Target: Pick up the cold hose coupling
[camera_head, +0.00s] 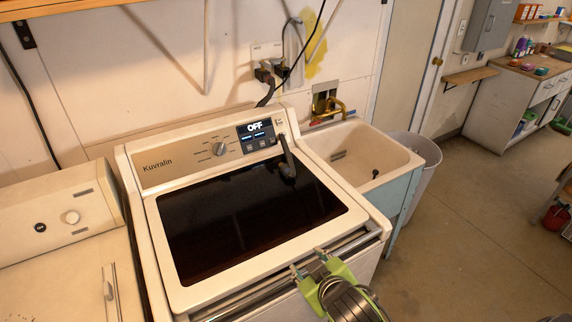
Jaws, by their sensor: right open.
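I cannot single out the cold hose coupling with certainty. A brass-coloured fitting or hose (338,103) curves out of the recessed valve box (325,96) on the wall behind the sink. A short dark hose-like piece (287,160) hangs over the washer's back panel onto the dark lid. A small dark object (375,173) is in the sink. My right gripper (307,260), green with grey tips, is open and empty at the washer's front edge, well apart from all of these. My left gripper is out of view.
The white washer (166,229) has a control panel reading OFF. The utility sink (412,160) stands to its right, with a pale bin (425,152) beyond. Another appliance (40,250) is at left. Plugs and cords (268,72) hang above the washer. Right floor is mostly clear.

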